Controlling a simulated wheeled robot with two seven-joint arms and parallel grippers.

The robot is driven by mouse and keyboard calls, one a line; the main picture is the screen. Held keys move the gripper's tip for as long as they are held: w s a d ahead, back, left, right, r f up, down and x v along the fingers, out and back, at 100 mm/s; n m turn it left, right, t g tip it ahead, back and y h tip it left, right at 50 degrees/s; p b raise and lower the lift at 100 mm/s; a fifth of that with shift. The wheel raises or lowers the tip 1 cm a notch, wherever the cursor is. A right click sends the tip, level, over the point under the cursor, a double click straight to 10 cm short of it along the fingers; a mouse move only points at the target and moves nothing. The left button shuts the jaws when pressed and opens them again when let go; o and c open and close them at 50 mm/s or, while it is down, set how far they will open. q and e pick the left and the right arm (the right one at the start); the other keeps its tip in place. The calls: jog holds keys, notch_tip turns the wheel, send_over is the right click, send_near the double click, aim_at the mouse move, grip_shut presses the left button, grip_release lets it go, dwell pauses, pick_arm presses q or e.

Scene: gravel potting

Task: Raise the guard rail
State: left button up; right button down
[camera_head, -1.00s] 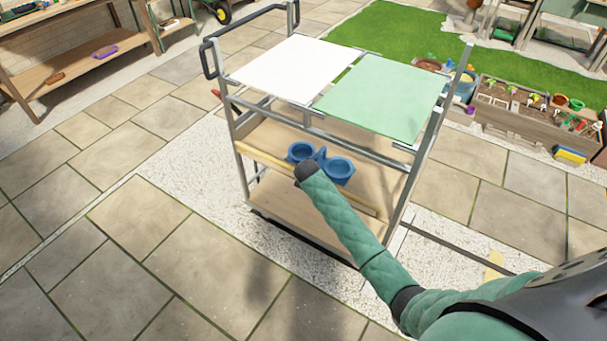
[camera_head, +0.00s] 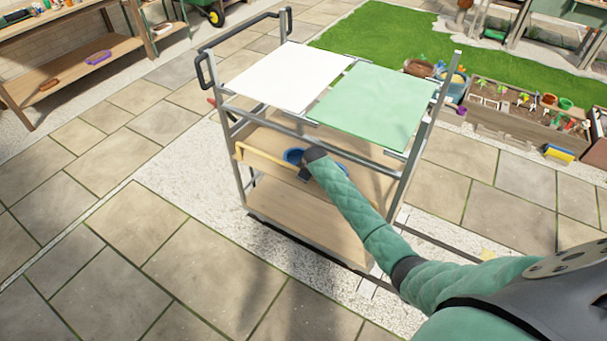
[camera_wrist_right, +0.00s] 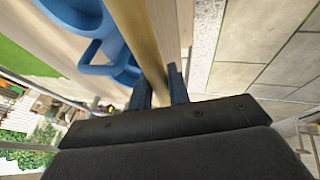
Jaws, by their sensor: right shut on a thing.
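The guard rail (camera_head: 268,159) is a thin yellowish bar along the front of the cart's middle shelf. In the head view its left part shows above the shelf's front edge, and my right arm hides much of the rest. My left gripper is not in view.
White (camera_head: 290,75) and green (camera_head: 374,100) panels cover the cart top. Paving left of the cart is clear.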

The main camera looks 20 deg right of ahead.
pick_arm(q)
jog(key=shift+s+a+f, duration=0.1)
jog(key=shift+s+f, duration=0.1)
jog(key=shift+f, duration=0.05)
pick_arm(e)
jog(key=shift+w+d, duration=0.15)
jog(key=shift+d, duration=0.05)
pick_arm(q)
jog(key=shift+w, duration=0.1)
pick_arm(e)
jog(key=c, duration=1.3)
grip_release()
